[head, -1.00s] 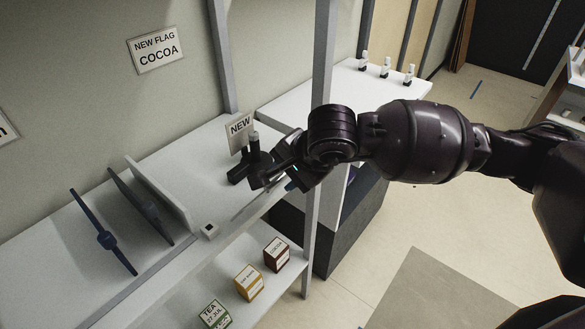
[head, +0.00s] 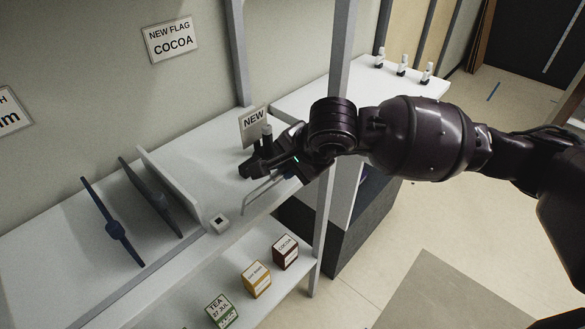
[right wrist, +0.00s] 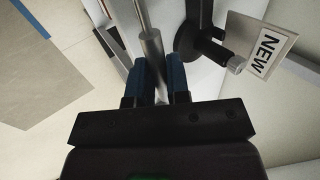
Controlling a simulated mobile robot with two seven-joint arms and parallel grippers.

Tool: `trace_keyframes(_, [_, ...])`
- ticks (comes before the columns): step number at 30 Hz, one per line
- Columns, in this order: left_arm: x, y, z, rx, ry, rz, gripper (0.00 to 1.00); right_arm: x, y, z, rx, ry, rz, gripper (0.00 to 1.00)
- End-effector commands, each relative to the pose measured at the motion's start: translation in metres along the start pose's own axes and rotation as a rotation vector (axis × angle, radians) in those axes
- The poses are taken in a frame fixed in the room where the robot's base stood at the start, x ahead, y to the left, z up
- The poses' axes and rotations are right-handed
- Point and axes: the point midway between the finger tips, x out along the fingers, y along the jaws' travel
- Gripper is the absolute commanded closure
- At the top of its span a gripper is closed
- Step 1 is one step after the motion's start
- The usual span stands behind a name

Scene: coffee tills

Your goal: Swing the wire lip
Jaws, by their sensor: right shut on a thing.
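The wire lip (head: 262,191) is a thin grey wire loop at the front edge of the upper white shelf, tilted up from that edge. My right gripper (head: 282,171) is at its far right end, shut on it, beside a dark stand (head: 254,165) that carries a NEW card (head: 253,126). In the right wrist view, a metal rod (right wrist: 150,45) runs to the blue fingertips of my right gripper (right wrist: 161,68); the exact contact is partly hidden. The stand's post and NEW card (right wrist: 269,52) are close on the right there. My left gripper is not in view.
A grey upright post (head: 340,75) stands close by my right wrist. A blue bar (head: 114,229), a dark bar (head: 152,196) and a white divider (head: 172,190) are on the shelf's left. Tea (head: 221,311), yellow (head: 257,280) and cocoa (head: 286,252) boxes stand on the lower shelf.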

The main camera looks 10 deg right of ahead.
Motion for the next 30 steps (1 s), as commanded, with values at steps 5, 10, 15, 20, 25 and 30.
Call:
trace_keyframes(5, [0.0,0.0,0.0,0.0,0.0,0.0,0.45,0.0,0.0,0.001,0.0,-0.002,-0.001,1.0])
trace_keyframes(10, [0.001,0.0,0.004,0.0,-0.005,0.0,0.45,0.004,-0.005,0.001,0.0,-0.002,0.0,1.0])
trace_keyframes(15, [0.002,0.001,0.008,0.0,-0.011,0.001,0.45,0.007,-0.014,0.001,0.0,-0.002,0.001,1.0])
trace_keyframes(20, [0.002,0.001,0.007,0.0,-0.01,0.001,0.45,0.007,-0.015,0.001,0.0,-0.002,0.001,1.0])
trace_keyframes(25, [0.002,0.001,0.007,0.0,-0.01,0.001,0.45,0.007,-0.015,0.001,0.0,-0.002,0.001,1.0])
trace_keyframes(30, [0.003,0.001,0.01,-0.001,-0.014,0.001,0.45,0.01,-0.018,0.001,0.0,-0.002,0.001,1.0])
